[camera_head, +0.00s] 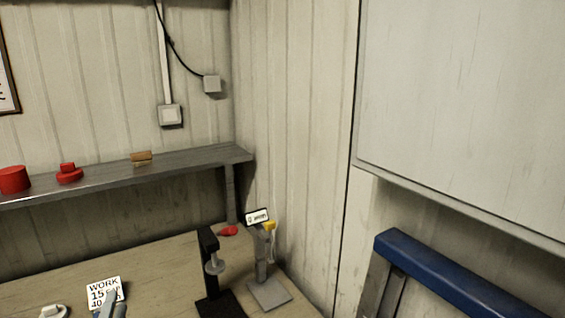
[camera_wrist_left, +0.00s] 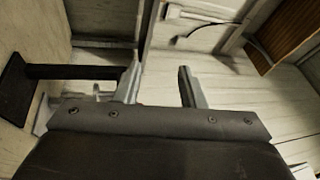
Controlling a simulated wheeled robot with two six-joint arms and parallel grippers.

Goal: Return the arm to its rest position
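My left gripper (camera_head: 111,305) shows only by its grey fingertips at the bottom edge of the head view, in front of a white card with "WORK 15" print (camera_head: 103,289). In the left wrist view my left gripper (camera_wrist_left: 160,85) has its two fingers apart, with nothing between them. A black stand's post (camera_wrist_left: 75,72) lies left of the fingers in that view; I cannot tell whether it touches them. My right gripper is in neither view.
A black stand (camera_head: 208,262) and a grey stand with a yellow top (camera_head: 264,262) are on the wooden bench (camera_head: 150,275). A red item (camera_head: 228,231) lies behind them. A shelf (camera_head: 110,181) holds red parts (camera_head: 68,174). A blue-topped frame (camera_head: 440,275) is at right.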

